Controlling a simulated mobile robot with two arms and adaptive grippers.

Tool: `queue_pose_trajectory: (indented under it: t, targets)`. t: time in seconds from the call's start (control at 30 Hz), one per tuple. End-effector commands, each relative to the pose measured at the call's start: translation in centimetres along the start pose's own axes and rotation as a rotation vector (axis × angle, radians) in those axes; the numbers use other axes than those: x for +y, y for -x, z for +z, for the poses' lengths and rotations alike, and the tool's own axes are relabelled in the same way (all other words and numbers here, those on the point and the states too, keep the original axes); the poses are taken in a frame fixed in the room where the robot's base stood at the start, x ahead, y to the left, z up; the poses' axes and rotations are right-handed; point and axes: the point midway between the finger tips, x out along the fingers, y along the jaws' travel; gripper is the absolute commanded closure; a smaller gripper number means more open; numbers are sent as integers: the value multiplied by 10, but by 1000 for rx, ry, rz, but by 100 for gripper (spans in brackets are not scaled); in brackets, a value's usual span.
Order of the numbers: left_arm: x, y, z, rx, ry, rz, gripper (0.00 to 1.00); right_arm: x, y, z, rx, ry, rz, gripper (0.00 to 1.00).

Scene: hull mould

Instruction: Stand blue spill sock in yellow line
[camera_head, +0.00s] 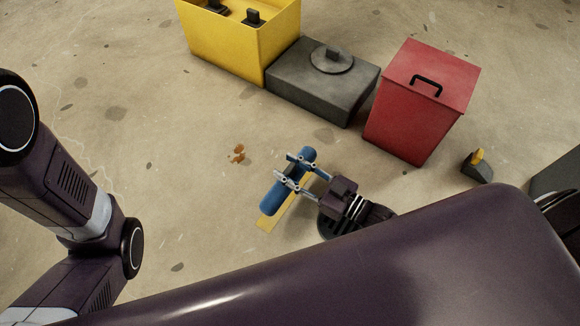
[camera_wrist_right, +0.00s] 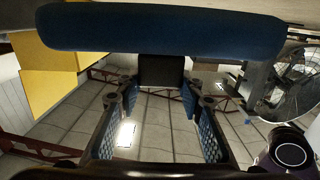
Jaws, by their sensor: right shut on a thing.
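The blue spill sock (camera_head: 272,197) is a blue cylinder lying lengthwise, not upright, in the head view. My right gripper (camera_head: 293,170) is shut on it near its middle, fingers across it. The yellow line (camera_head: 266,222) is a flat strip on the floor under and beside the sock, running nearly parallel to it; the sock hides part of it. I cannot tell whether the sock touches the floor. In the right wrist view the sock (camera_wrist_right: 160,30) spans the top, across the fingers. My left arm is at the left; its gripper is out of view.
A yellow bin (camera_head: 225,45) with black items, a dark grey box (camera_head: 315,85) with a round lid and a red box (camera_head: 412,105) with a black handle stand behind. A small dark block with a yellow top (camera_head: 477,165) is at right. Floor left of the sock is mostly clear.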

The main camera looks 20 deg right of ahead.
Motion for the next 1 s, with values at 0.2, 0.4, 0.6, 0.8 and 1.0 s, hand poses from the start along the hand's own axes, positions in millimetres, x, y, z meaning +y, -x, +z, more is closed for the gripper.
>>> queue_pose_trajectory:
  t: [0.2,0.4,0.6,0.8,1.0]
  targets:
    - [2,9,-3,-1,0,0,60,0,0,13,1,0,0,100]
    - [3,16,-5,-1,-1,0,60,0,-1,22,2,0,0,100]
    - [4,23,-8,-1,-1,0,60,0,-1,32,3,0,0,100]
    - [6,30,-10,-2,-1,-1,60,0,-1,42,3,1,0,100]
    - [7,37,-12,-2,0,-1,60,0,-1,52,2,1,0,100]
